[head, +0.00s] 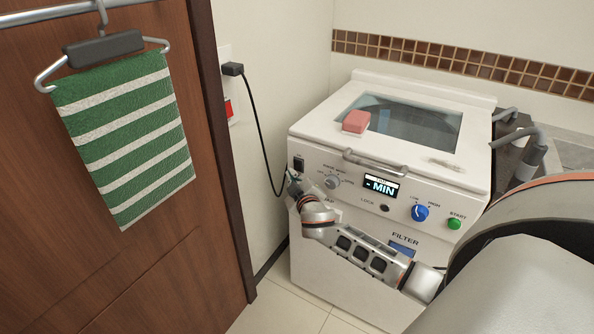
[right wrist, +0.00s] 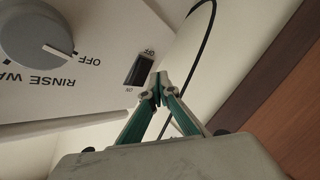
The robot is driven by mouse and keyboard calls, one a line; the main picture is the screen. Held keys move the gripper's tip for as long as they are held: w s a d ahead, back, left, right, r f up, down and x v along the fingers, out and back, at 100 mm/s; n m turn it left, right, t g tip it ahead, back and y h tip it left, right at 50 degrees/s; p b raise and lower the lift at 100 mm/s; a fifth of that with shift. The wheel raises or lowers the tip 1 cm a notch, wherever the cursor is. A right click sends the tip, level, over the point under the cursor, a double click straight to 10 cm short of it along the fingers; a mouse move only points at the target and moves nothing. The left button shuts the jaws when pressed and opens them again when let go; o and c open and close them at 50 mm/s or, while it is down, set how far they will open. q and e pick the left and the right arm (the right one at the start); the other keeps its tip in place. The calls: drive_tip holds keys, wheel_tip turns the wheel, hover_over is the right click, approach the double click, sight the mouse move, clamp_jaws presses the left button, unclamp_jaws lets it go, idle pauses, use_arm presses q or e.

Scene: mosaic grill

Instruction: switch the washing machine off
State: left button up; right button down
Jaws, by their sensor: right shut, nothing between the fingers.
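The white washing machine (head: 300,245) stands against the wall. Its front panel has a small black rocker switch (head: 298,163) at the upper left, a grey knob (head: 332,181) and a lit display (head: 381,188) reading "- MIN". In the right wrist view the switch (right wrist: 140,69) has tiny labels at its ends, and the grey knob (right wrist: 40,42) points near OFF. My right gripper (head: 292,179) is shut and empty at the panel's left edge, just below the switch. Its fingertips (right wrist: 158,88) overlap the switch's edge in the wrist view; I cannot tell if they touch. My left gripper is out of view.
A blue knob (head: 420,212) and a green start button (head: 454,224) are on the panel's right. A red sponge-like block (head: 356,121) lies on the lid. A black plug (head: 232,69) with a cord is left of the machine. A striped towel (head: 125,140) hangs by the wooden door.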

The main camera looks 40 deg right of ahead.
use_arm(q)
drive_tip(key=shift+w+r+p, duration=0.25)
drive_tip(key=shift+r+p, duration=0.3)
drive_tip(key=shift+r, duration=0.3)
use_arm(e)
drive_tip(key=a, duration=0.1)
drive_tip(key=s+a, duration=0.1)
drive_tip(key=a, duration=0.1)
drive_tip(key=s+a, duration=0.1)
drive_tip(key=shift+a+r, duration=0.3)
drive_tip(key=shift+r, duration=0.05)
